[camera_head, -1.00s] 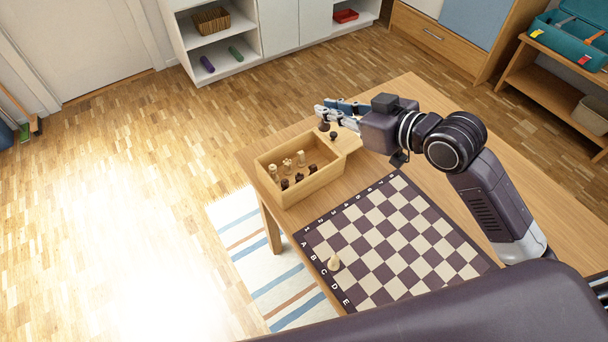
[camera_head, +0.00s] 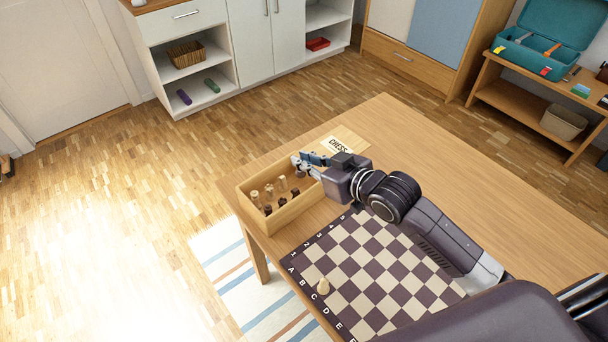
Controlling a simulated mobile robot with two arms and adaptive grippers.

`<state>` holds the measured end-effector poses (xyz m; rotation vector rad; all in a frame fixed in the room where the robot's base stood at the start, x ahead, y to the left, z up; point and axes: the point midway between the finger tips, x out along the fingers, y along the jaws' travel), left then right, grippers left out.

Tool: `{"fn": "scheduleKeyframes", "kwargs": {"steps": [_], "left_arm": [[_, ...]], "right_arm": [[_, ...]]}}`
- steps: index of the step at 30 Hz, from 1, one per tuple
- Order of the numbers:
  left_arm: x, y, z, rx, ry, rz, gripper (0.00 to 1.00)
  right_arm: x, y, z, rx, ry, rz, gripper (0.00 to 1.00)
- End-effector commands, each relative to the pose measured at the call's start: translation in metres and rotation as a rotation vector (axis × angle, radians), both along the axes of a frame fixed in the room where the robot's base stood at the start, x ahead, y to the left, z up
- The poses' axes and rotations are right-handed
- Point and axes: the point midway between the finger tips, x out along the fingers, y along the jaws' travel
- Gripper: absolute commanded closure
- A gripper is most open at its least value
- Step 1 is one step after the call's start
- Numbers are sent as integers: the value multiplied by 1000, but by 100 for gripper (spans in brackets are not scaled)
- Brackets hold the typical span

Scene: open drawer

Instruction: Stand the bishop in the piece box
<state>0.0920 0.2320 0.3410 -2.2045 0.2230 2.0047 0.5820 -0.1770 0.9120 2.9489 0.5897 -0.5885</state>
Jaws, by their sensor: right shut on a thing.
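My right gripper (camera_head: 300,163) is at the right end of the open wooden piece box (camera_head: 287,219), with its fingertips over the box. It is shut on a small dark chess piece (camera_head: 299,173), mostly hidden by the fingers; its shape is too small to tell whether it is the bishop. Several light and dark pieces stand in the box, among them a light one (camera_head: 282,183) and a dark one (camera_head: 267,210). My left gripper is not in view.
The box lid (camera_head: 350,143), marked CHESS, lies behind the gripper. The wooden table (camera_head: 470,200) is clear at the right.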

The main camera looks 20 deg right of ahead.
Motion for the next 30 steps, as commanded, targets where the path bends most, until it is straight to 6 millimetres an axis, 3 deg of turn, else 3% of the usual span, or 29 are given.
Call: {"fn": "scheduleKeyframes", "kwargs": {"steps": [12, 20, 21, 25, 30], "left_arm": [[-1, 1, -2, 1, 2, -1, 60], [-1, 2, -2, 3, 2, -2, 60], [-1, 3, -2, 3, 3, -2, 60], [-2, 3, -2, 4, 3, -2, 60], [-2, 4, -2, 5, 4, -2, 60]], "right_arm": [[0, 0, -48, 1, -1, 0, 100], [0, 0, -52, 0, -1, 0, 100], [0, 0, -53, 0, 0, 0, 86], [0, 0, -52, 0, 0, 0, 71], [0, 0, -52, 0, -1, 0, 71]]}}
